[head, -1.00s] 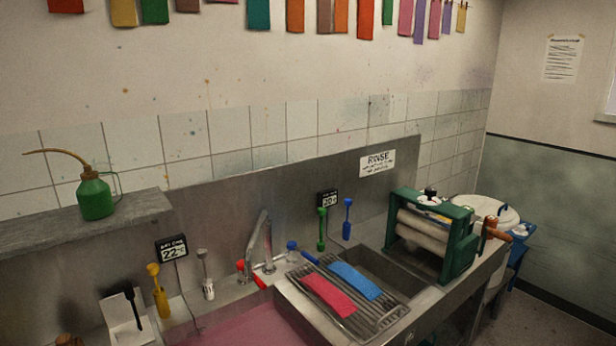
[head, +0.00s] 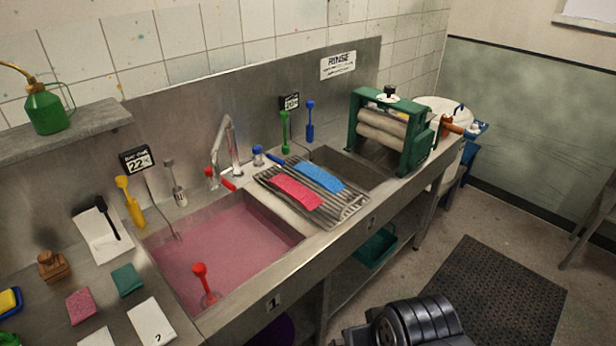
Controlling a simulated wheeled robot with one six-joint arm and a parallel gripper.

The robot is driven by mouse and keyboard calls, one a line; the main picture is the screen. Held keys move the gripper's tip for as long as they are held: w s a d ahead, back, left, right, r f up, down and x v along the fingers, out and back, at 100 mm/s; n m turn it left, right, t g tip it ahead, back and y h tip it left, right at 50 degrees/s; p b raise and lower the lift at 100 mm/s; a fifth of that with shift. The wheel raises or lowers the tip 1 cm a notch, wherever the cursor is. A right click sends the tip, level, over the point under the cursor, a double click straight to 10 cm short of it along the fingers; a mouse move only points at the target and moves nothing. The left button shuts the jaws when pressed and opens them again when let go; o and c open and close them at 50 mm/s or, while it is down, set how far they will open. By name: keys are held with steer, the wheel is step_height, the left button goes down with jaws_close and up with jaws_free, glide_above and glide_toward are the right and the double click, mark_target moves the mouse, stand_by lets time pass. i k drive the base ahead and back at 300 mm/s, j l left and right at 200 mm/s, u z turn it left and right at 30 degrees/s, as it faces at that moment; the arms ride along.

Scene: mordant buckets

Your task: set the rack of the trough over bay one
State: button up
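The rack (head: 335,216) is a slatted metal grid lying across the trough, between the pink bay and the right-hand bay, overlapping the near-left part of the latter. A red cloth (head: 297,191) and a blue cloth (head: 320,173) lie on it. Bay one (head: 225,252), marked with a 1 on its front, holds pink liquid, and its top is open. The right-hand bay (head: 345,167) looks empty where it shows. A black ribbed part of my arm shows at the bottom edge; my gripper's fingers are not in view.
A red plunger-like tool (head: 203,285) stands in bay one's near-left part. A tap (head: 230,147) rises behind it. A green-framed wringer (head: 390,130) stands right of the rack. Cloths and a wooden stamp (head: 53,265) lie left. A dark mat (head: 480,300) covers the floor at right.

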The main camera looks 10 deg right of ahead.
mark_target(360, 198)
steer(key=i+l, duration=0.25)
steer(key=i, duration=0.2)
steer(key=i+l, duration=0.3)
steer(key=i, duration=0.15)
